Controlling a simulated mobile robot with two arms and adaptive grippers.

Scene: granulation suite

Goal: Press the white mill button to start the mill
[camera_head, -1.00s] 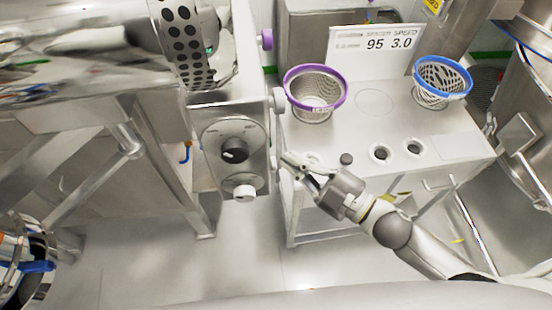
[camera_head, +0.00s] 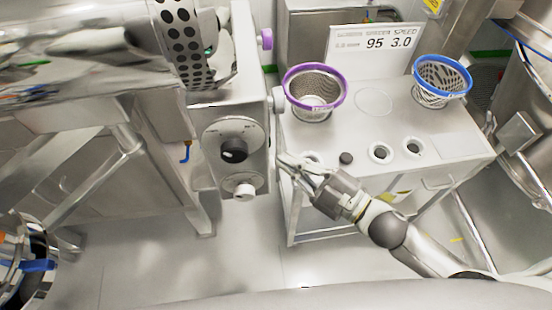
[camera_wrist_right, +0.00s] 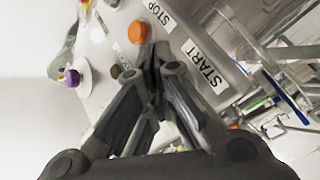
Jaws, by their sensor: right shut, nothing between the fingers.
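The mill's steel control box (camera_head: 262,165) stands left of centre in the head view. Its front carries a dark rotary knob (camera_head: 234,150) and a white round knob (camera_head: 244,188). My right gripper (camera_head: 284,161) is shut and empty, its fingertips close to the box's right side. In the right wrist view, the fingertips (camera_wrist_right: 158,62) point at a panel with a START label (camera_wrist_right: 204,66) and a STOP label (camera_wrist_right: 159,14). An orange button (camera_wrist_right: 140,32) sits by STOP. I cannot make out a white button by START; the fingers cover that area. Contact cannot be told.
A steel table (camera_head: 350,135) stands right of the box. It holds a purple-rimmed basket (camera_head: 316,92), a blue-rimmed basket (camera_head: 442,78) and a display sign (camera_head: 375,42). A purple knob (camera_head: 265,38) projects from the mill's upper right side. Floor is clear in front.

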